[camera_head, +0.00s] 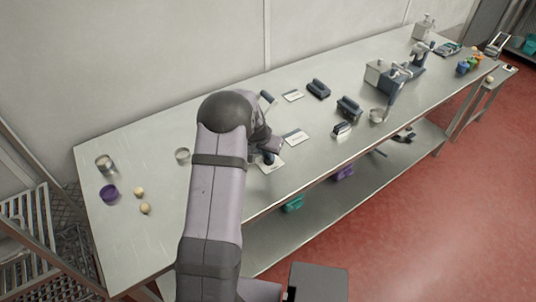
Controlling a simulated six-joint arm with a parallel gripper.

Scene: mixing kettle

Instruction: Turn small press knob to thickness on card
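My arm reaches over the steel table from the bottom of the picture. My gripper (270,157) is low over the table near its front edge, beside a white card (272,167). Its fingers are small and dark, and I cannot tell whether they are open or shut or touching anything. A second card (296,137) lies to the right of it, and a third card (292,96) lies farther back. Two dark press-like devices stand on the table, one at the back (318,89) and one nearer (348,106). Their knobs and the card markings are too small to make out.
A metal bowl (377,115) and a larger machine (397,80) stand to the right. A metal cup (105,163), a purple cup (109,193) and two pale balls (145,208) are at the left. A lower shelf (325,193) runs underneath.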

